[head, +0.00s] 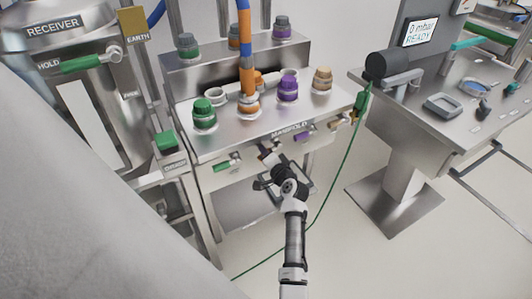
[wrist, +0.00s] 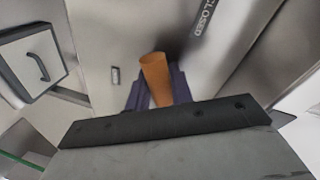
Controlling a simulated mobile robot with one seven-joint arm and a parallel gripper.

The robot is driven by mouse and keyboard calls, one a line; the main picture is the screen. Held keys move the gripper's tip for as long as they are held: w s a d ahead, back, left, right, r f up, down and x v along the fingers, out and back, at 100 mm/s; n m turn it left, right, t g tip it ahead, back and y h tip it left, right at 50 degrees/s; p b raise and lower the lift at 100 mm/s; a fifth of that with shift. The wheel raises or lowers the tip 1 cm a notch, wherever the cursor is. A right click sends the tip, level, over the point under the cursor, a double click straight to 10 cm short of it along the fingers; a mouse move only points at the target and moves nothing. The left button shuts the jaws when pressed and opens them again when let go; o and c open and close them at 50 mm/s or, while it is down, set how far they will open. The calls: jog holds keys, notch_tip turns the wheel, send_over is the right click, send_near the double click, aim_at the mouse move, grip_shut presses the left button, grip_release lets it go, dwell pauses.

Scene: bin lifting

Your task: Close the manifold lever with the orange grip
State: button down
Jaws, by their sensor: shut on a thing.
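The orange lever grip (wrist: 157,80) shows in the wrist view, standing between the two dark fingers of my gripper (wrist: 156,95). My gripper is shut on it. In the head view my gripper (head: 268,157) is at the front face of the steel manifold (head: 240,139), between the green lever (head: 228,165) and the purple lever (head: 303,136). The orange grip is mostly hidden there by my gripper. In the wrist view a CLOSED label (wrist: 203,16) is on the panel to the right of the grip.
Green (head: 204,113), purple (head: 288,88) and tan (head: 322,79) capped fittings stand on the manifold, beside an orange-and-blue hose (head: 246,50). A thin green cable (head: 338,180) hangs to the right. A steel side table (head: 440,110) stands at right, the receiver (head: 75,80) at left.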

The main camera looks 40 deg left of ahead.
jog(key=m+p, duration=0.1)
jog(key=r+m+g+p, duration=0.1)
jog(key=m, duration=0.1)
jog(key=r+m+p, duration=0.1)
jog(key=shift+s+a+r+g, duration=0.1)
jog(key=shift+s+r+g, duration=0.05)
jog(key=shift+s+g, duration=0.15)
dwell(0.5)
jog(key=c, duration=1.3)
grip_release()
jog(key=shift+o, duration=0.2)
jog(key=b+v, duration=0.2)
jog(key=v, duration=1.2)
jog(key=shift+w, duration=0.1)
